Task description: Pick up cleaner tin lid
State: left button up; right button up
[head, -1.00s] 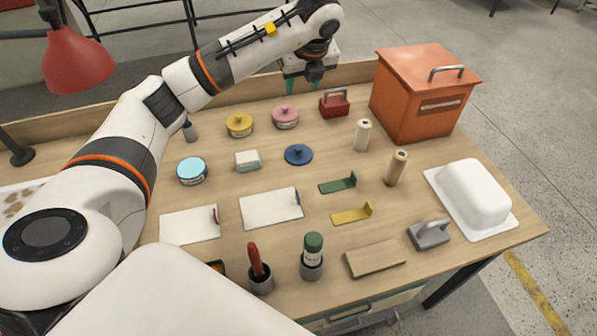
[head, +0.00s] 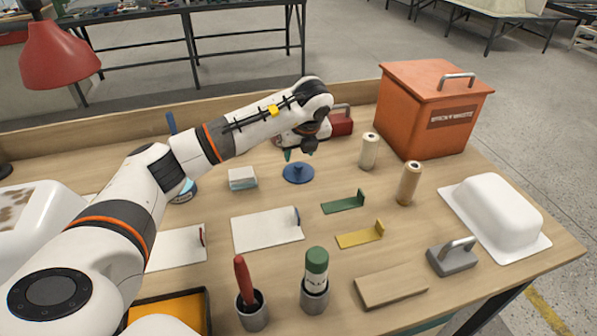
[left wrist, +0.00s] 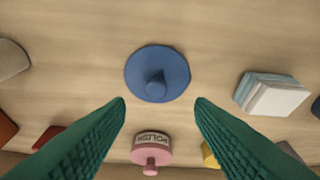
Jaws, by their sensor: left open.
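A round blue lid (head: 298,173) with a knob on top lies flat on the table, near the middle. In the left wrist view the blue lid (left wrist: 157,72) is ahead of the fingertips, between their lines, with bare wood around it. My left gripper (head: 299,153) is above the lid's far side, apart from it. Its green fingers are spread wide with nothing between them in the left wrist view (left wrist: 160,100). The open blue tin (head: 186,193) is left of the lid, mostly hidden behind my arm. My right gripper is not in view.
A white-topped block (head: 242,178) lies left of the lid. In the left wrist view a pink-lidded polish tin (left wrist: 151,150) stands beyond the fingertips. A cream roll (head: 369,151), green bracket (head: 343,202) and orange bin (head: 430,112) stand to the right.

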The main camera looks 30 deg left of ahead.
aim_at(299, 164)
pick_arm(q)
jog(key=x, duration=0.5)
jog(key=shift+w+d+f+p, duration=0.15)
jog(key=shift+f+p, duration=0.15)
jog(key=shift+f, duration=0.1)
jog(key=shift+c, duration=0.4)
grip_shut()
jog(key=shift+r, duration=0.1)
